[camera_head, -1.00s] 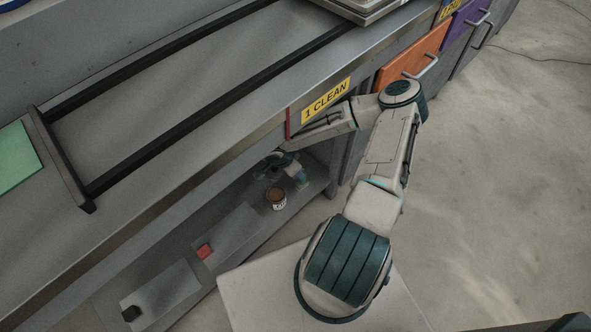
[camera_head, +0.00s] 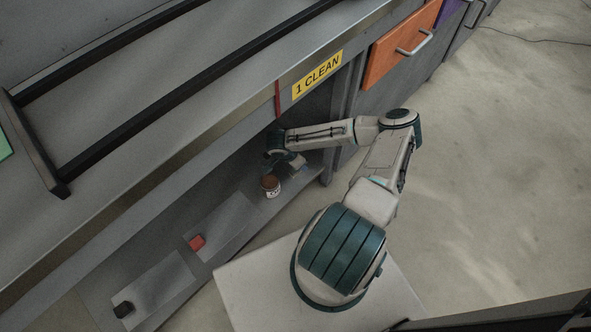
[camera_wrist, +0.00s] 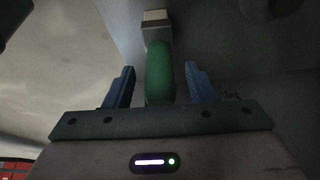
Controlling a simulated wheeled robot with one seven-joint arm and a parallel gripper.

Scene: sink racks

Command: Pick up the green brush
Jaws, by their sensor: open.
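The green brush (camera_wrist: 158,62) shows in the wrist view, with a rounded green handle and a pale blocky end at the top. My gripper (camera_wrist: 160,70) is open, with one blue finger on each side of the green handle. Gaps show between the handle and both fingers, so it is not clamped. In the head view my wrist reaches in under the counter, above the lower shelf. I cannot make out the brush there.
A brown-topped jar (camera_head: 270,186) stands on the lower shelf (camera_head: 228,250) close to my wrist. A red block (camera_head: 197,243) and a black block (camera_head: 123,309) lie farther left.

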